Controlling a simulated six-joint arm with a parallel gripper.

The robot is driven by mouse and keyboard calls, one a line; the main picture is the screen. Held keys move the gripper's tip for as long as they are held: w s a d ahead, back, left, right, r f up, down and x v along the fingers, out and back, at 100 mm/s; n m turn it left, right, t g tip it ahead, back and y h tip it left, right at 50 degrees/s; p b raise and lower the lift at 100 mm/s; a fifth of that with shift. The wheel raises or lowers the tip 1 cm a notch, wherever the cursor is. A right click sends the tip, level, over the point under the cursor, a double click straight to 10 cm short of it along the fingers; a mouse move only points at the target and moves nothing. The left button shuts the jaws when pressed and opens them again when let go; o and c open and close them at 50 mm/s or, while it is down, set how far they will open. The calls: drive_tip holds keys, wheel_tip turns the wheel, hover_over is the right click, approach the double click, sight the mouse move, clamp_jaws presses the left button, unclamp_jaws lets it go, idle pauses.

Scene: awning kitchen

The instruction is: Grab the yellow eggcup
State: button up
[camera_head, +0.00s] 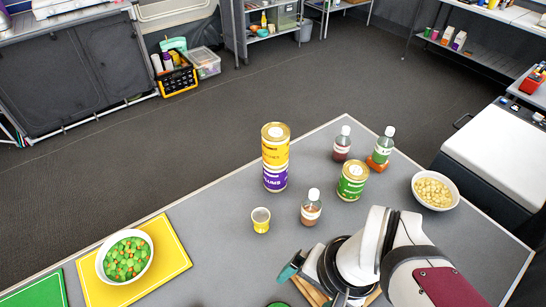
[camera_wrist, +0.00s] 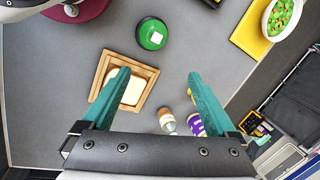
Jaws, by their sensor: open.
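In the wrist view only a small yellow edge (camera_wrist: 190,92), likely the eggcup, shows beside the right finger, which hides the rest. My gripper (camera_head: 291,269) is to the right of the eggcup and nearer the camera, apart from it. In the wrist view my gripper (camera_wrist: 158,75) has its two teal fingers wide apart with nothing held between them.
A small bottle (camera_head: 311,208) and a green can (camera_head: 352,181) stand right of the eggcup. Bread on a wooden board (camera_wrist: 144,98) and a green-lidded item (camera_wrist: 152,34) lie below my gripper. A yellow board (camera_head: 172,245) bears a vegetable bowl (camera_head: 104,267). Table left of the eggcup is clear.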

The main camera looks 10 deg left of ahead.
sight(259, 224)
drive_tip(key=w+a+f+t+y, duration=0.1)
drive_tip(key=w+a+f, duration=0.2)
drive_tip(key=a, duration=0.3)
drive_tip(key=w+a+f+t, duration=0.1)
drive_tip(key=w+a+f, duration=0.25)
drive_tip(key=a, duration=0.25)
drive_tip(key=f+t+h, duration=0.1)
drive_tip(key=f+t, duration=0.1)
drive_tip(key=a+f+n+t+h, duration=0.1)
drive_tip(key=f+t, duration=0.1)
drive_tip(key=f, duration=0.1)
drive_tip(key=f+t+h, duration=0.1)
drive_tip(key=f+t, duration=0.1)
drive_tip(key=shift+w+a+f+t, duration=0.1)
drive_tip(key=shift+a+f+t, duration=0.2)
drive_tip(key=shift+f, duration=0.1)
drive_tip(key=w+f+n+t, duration=0.1)
drive_tip(key=w, duration=0.3)
drive_tip(key=w+d+f+n+t, duration=0.1)
drive_tip(key=w+t, duration=0.1)
drive_tip(key=w, duration=0.3)
drive_tip(key=w+f+n+t+h, duration=0.1)
drive_tip(key=w, duration=0.4)
drive_tip(key=shift+d+f, duration=0.2)
drive_tip(key=shift+f, duration=0.1)
drive_tip(key=c, duration=1.5)
